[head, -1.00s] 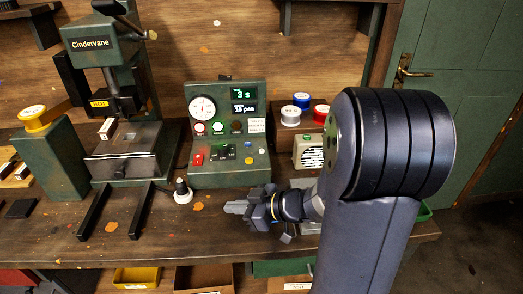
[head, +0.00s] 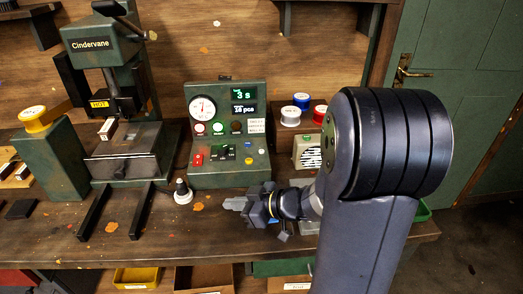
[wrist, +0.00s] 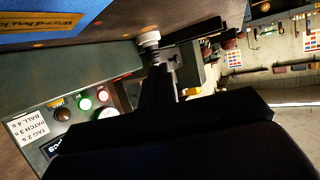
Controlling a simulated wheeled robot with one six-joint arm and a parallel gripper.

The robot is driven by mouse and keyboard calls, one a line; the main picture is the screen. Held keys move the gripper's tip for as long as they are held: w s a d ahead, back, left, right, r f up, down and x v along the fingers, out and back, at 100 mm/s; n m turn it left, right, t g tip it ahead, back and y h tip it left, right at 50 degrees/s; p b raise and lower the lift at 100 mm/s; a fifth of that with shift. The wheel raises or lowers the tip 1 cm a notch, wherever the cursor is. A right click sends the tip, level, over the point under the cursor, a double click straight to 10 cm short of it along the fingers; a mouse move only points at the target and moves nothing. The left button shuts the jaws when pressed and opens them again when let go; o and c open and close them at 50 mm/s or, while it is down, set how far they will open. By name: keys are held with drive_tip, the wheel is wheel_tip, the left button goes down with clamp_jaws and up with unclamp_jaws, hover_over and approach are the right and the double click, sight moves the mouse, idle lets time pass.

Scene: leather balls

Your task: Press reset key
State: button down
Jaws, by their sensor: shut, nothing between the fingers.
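The green control box (head: 227,135) stands on the bench, with a round gauge (head: 202,107), a lit display (head: 243,94) reading 3 s, and a counter below it. Its lower face carries a red switch (head: 198,159), a small dark key panel (head: 223,152) and a yellow button (head: 248,161). I cannot read which key is reset. My gripper (head: 228,203) is shut and empty, held in front of the box at its lower right, apart from it, pointing left. In the wrist view my gripper's dark fingers (wrist: 158,75) show beside the box's labelled face (wrist: 75,115).
A black-and-white handled piece (head: 183,192) stands left of my gripper. The green press (head: 100,45) with a HOT label stands at the left. The bench front is mostly clear.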

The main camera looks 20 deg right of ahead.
drive_tip(key=w+a+r+m+t+h+p, duration=0.2)
drive_tip(key=w+r+m+h+p, duration=0.2)
drive_tip(key=w+m, duration=0.3)
drive_tip(key=w+a+r+m+t+h+p, duration=0.25)
drive_tip(key=w+r+m+p, duration=0.2)
drive_tip(key=w+m, duration=0.25)
drive_tip(key=s+a+r+m+g+y+p, duration=0.1)
drive_tip(key=s+a+m+g+p, duration=0.1)
drive_tip(key=a, duration=0.7)
drive_tip(key=s+a+r+m+g+y+p, duration=0.1)
drive_tip(key=s+a+m+g+y+p, duration=0.1)
drive_tip(key=s+a+m+g, duration=0.2)
drive_tip(key=s+a+r+m+g+y+p, duration=0.1)
drive_tip(key=s+a, duration=0.6)
drive_tip(key=a, duration=0.8)
drive_tip(key=r+m+g+p, duration=0.1)
drive_tip(key=m+g, duration=0.1)
drive_tip(key=m, duration=0.1)
drive_tip(key=shift+s+p, duration=0.35)
drive_tip(key=shift+p, duration=0.05)
drive_tip(key=shift+d+r, duration=0.1)
